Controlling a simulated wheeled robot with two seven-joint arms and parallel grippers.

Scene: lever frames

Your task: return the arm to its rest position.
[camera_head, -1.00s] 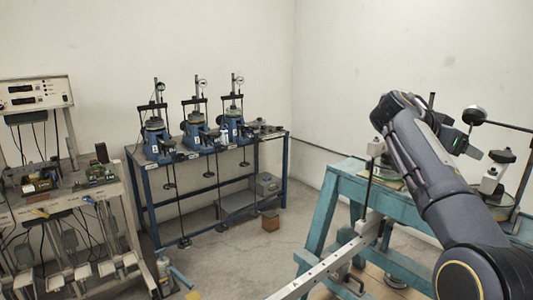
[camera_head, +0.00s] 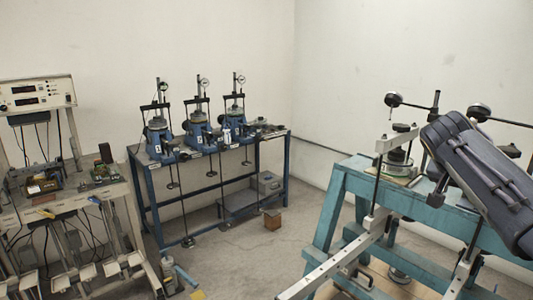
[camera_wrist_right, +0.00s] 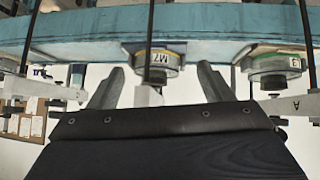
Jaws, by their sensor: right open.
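My right arm (camera_head: 480,175) comes in from the right edge in the head view, over the teal bench (camera_head: 345,180). Its gripper cannot be made out there. In the right wrist view my right gripper (camera_wrist_right: 160,88) is open, its two grey fingers apart with nothing held between them. Beyond the fingers is a round metal part with a yellow band marked M7 (camera_wrist_right: 155,62). Whether the fingers touch anything is unclear. My left gripper is in neither view.
A long pale lever beam (camera_head: 335,262) juts from the teal bench toward the front. Ball-ended rods (camera_head: 393,99) rise above the bench. A blue table (camera_head: 215,165) with several dial devices stands at the back. Open floor (camera_head: 240,255) lies between.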

